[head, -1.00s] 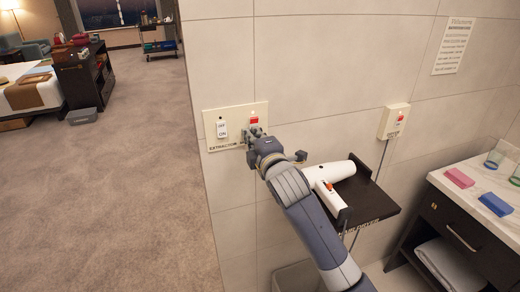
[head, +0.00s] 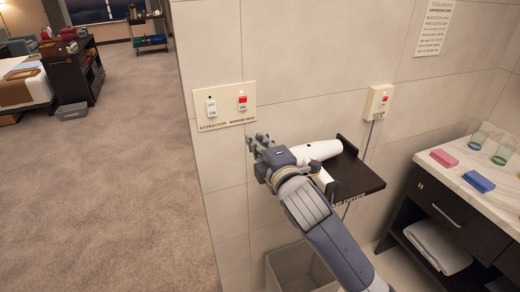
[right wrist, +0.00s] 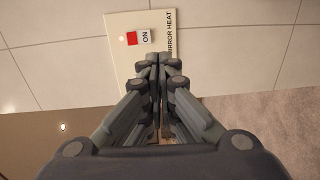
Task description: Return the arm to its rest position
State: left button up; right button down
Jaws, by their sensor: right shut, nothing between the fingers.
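My right arm reaches up from the bottom right in the head view. Its gripper (head: 258,141) is shut and empty, just below and in front of the wall switch plate (head: 226,106), apart from it. The plate carries a white rocker labelled extractor (head: 211,107) and a mirror heat switch (head: 243,103) with a lit red part. In the right wrist view the shut fingers (right wrist: 158,58) point at the plate, with the mirror heat switch (right wrist: 138,37) showing red and the word ON. My left gripper is not in view.
A white hair dryer (head: 320,155) lies on a dark wall shelf (head: 358,180) right beside my arm. A bin (head: 297,268) stands below. A marble counter (head: 455,170) with a pink box, a blue box and glasses is at the right. Open carpet (head: 110,180) lies left.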

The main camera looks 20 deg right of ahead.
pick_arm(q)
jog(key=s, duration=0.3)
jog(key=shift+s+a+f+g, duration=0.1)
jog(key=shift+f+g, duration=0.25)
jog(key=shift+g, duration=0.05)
pick_arm(e)
jog(key=shift+s+f, duration=0.15)
jog(key=shift+s, duration=0.3)
